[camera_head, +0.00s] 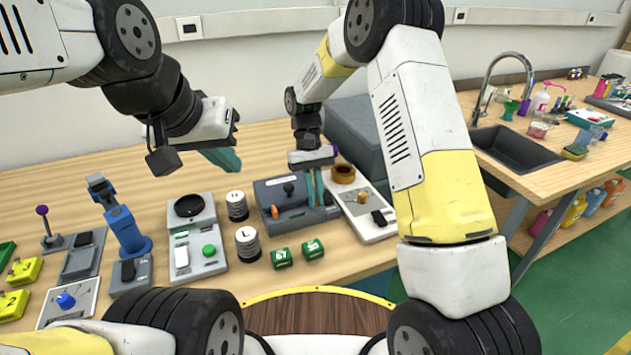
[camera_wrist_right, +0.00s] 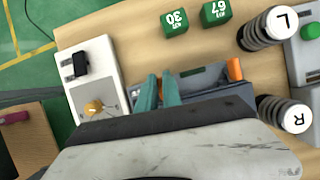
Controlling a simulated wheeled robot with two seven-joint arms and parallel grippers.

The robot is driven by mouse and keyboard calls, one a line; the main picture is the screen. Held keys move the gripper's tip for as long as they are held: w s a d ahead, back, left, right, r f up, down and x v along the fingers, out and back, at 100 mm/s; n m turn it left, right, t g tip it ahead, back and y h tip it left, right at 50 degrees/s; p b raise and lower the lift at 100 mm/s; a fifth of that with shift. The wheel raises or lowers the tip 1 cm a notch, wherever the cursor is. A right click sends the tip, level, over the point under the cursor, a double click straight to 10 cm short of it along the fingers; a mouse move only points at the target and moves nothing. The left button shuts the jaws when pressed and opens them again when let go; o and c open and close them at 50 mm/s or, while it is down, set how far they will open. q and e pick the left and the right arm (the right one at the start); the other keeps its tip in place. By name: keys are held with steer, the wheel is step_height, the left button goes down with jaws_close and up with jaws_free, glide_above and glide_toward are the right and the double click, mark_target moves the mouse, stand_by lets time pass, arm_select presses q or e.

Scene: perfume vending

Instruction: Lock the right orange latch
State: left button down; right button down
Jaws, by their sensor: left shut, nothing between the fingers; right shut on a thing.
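The dark grey device (camera_head: 290,217) stands on the table, and part of it shows in the right wrist view (camera_wrist_right: 205,80). Its left orange latch (camera_head: 275,212) stands upright in the head view, and also shows in the right wrist view (camera_wrist_right: 235,69). My right gripper (camera_head: 314,188) points down at the device's right end. My left gripper (camera_head: 226,160) is shut and empty, raised above the table to the left of the device.
A white panel with an orange knob (camera_head: 362,196) stands right of the device. Black-and-white weights (camera_head: 237,206) stand to its left, and green cubes (camera_head: 282,258) lie in front. A grey box (camera_head: 350,135) stands behind. A sink (camera_head: 515,148) is at the far right.

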steer(key=shift+n, duration=0.4)
steer(key=shift+w, duration=0.1)
steer(key=c, duration=1.8)
jaws_free()
steer(key=shift+r, duration=0.1)
steer(key=v, duration=0.7)
steer(key=shift+a+r, duration=0.15)
steer(key=shift+r, duration=0.2)
